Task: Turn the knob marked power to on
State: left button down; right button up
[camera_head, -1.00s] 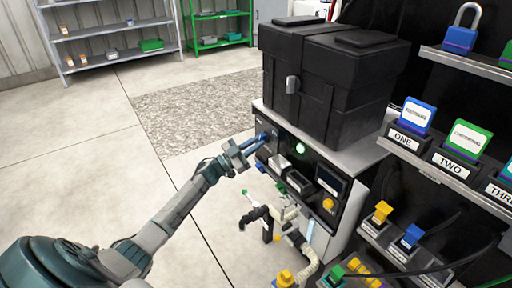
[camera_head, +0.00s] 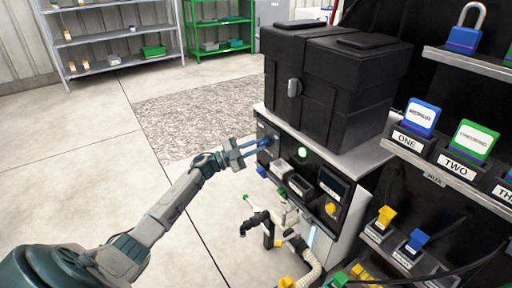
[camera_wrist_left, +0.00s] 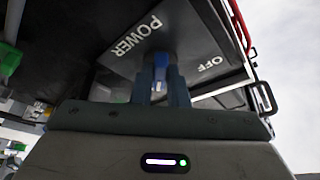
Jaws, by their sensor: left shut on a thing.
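The power knob (camera_wrist_left: 160,64) is blue and sits on a dark panel (camera_wrist_left: 205,30) with the words POWER and OFF in the left wrist view. My left gripper (camera_wrist_left: 162,80) is shut on the knob, with a finger on each side of it. In the head view my left gripper (camera_head: 258,147) reaches the left end of the machine's front panel. The fingers hide much of the knob there. The on mark is not visible. My right gripper is not in view.
A large black case (camera_head: 335,85) stands on the machine's top (camera_head: 365,158). Shelves (camera_head: 445,165) with tags and a padlock stand at right. Floor at left is clear.

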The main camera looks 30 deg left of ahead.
pick_arm(q)
jog(key=c, duration=1.4)
grip_release()
jog(key=shift+c, duration=0.2)
jog(key=v, duration=1.1)
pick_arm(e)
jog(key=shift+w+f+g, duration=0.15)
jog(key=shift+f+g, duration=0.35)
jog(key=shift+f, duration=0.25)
pick_arm(q)
jog(key=shift+w, duration=0.1)
